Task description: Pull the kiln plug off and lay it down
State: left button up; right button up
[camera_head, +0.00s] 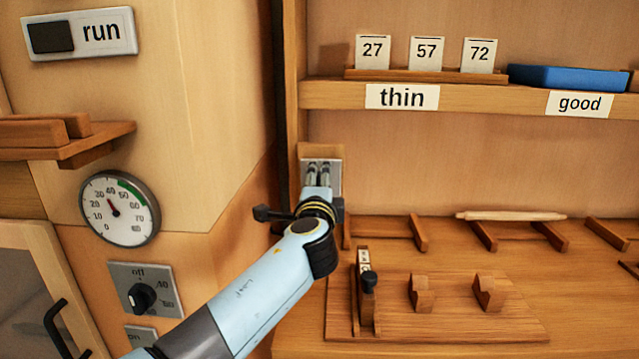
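My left arm comes in from the lower left, and my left gripper (318,174) is at a small grey plate (335,172) on the wall under the shelf. Its tip overlaps the plate in the picture. The wrist and black parts beside it block the view, so I cannot tell whether the fingers are open or shut. I cannot make out the kiln plug; it may be hidden behind my gripper at the plate. My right gripper is not in view.
A "run" switch (52,37), a dial gauge (119,208) and an "off" knob (142,297) are at left. The shelf (460,97) holds number cards and a blue tray (570,77). A wooden board (450,325) with pegs is on the bench. A pale stick (511,216) lies behind it.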

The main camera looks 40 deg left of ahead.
pick_arm(q)
grip_shut()
jog(key=shift+v, duration=3)
